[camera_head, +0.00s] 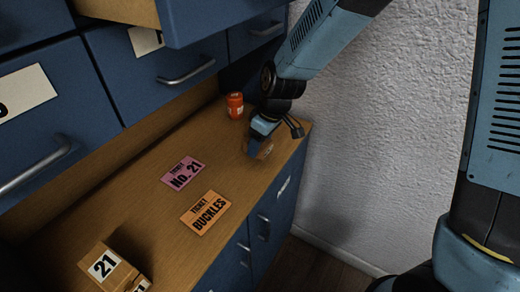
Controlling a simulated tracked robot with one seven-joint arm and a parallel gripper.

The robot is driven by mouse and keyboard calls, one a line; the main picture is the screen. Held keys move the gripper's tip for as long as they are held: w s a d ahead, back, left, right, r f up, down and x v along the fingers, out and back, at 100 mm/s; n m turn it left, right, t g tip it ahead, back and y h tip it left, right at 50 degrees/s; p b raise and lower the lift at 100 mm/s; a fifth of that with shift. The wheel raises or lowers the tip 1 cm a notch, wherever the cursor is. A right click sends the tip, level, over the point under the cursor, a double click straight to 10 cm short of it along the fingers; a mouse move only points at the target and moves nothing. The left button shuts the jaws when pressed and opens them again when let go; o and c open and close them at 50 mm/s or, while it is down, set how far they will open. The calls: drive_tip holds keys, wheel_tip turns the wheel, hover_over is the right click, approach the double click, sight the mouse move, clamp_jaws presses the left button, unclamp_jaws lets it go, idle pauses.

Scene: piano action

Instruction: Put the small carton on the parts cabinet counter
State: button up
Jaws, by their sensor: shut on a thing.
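The wooden parts cabinet counter (150,222) runs across the picture below blue drawers. My gripper (261,143) is low over the counter's far right end, near its right edge. It is shut on a small brown thing (265,151), mostly hidden by the gripper. I cannot tell its full shape, or whether it touches the counter. A brown carton (98,254) with white "21" labels stands on the counter at the bottom left, cut off by the picture's edge and well apart from my gripper.
A pink ticket (182,173) and an orange ticket (206,212) lie flat mid-counter. An open drawer (215,18) juts out above. A white wall (390,130) is on the right.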

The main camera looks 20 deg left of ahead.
sight(267, 143)
drive_tip(key=shift+f, duration=1.35)
drive_tip(key=o, duration=1.1)
drive_tip(key=shift+c, duration=0.2)
drive_tip(key=shift+v, duration=3.8)
